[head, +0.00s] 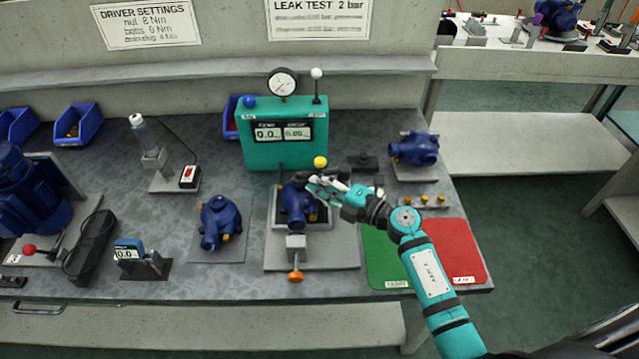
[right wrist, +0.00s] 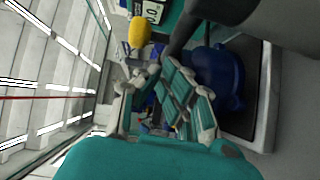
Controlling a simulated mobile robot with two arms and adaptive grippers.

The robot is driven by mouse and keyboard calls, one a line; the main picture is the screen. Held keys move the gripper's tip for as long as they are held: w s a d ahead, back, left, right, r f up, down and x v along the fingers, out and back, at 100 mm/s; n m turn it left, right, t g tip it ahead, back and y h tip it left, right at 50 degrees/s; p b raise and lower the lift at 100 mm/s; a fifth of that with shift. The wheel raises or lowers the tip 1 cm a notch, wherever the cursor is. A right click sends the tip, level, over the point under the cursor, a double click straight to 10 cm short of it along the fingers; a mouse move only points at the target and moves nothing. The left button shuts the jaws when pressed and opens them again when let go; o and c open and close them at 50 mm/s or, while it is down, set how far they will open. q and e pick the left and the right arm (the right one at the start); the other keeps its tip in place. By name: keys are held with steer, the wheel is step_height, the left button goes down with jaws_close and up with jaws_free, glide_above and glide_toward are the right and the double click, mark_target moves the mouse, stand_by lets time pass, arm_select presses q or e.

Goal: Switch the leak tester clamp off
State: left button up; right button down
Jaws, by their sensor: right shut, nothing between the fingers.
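The green leak tester (head: 262,152) stands at the back middle of the bench, with a round gauge (head: 282,82) on top, a display on its front and a white-tipped lever (head: 316,74). A yellow knob (head: 320,162) shows at its lower front; it also shows in the right wrist view (right wrist: 139,32). In front, a blue pump (head: 296,203) sits in a fixture on a grey plate (head: 340,255) with an orange knob (head: 295,276). My right gripper (head: 318,188) is shut and empty, over the pump's right side and just below the yellow knob. My left gripper is out of view.
Another blue pump (head: 219,222) lies to the left and one (head: 415,149) to the right. A green mat (head: 384,262) and a red mat (head: 462,250) lie at the right, under my forearm. A driver (head: 149,140) stands back left.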

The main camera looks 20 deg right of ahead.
mark_target(311, 174)
steer(key=h+p, duration=0.1)
steer(key=w+m+t+h+p, duration=0.1)
steer(key=m+p, duration=0.1)
steer(key=p, duration=0.1)
steer(key=shift+w+a+r+t+h, duration=0.25)
steer(key=shift+a+r+t+h, duration=0.1)
steer(key=shift+t+h, duration=0.05)
steer(key=shift+w+m+h, duration=0.25)
steer(key=shift+m+h, duration=0.15)
steer(key=shift+m, duration=0.1)
steer(key=shift+w+f+p, duration=0.15)
steer(key=shift+w+p, duration=0.15)
steer(key=shift+w, duration=0.1)
steer(key=shift+w+f, duration=0.2)
steer(key=shift+f, duration=0.05)
steer(key=shift+s, duration=0.1)
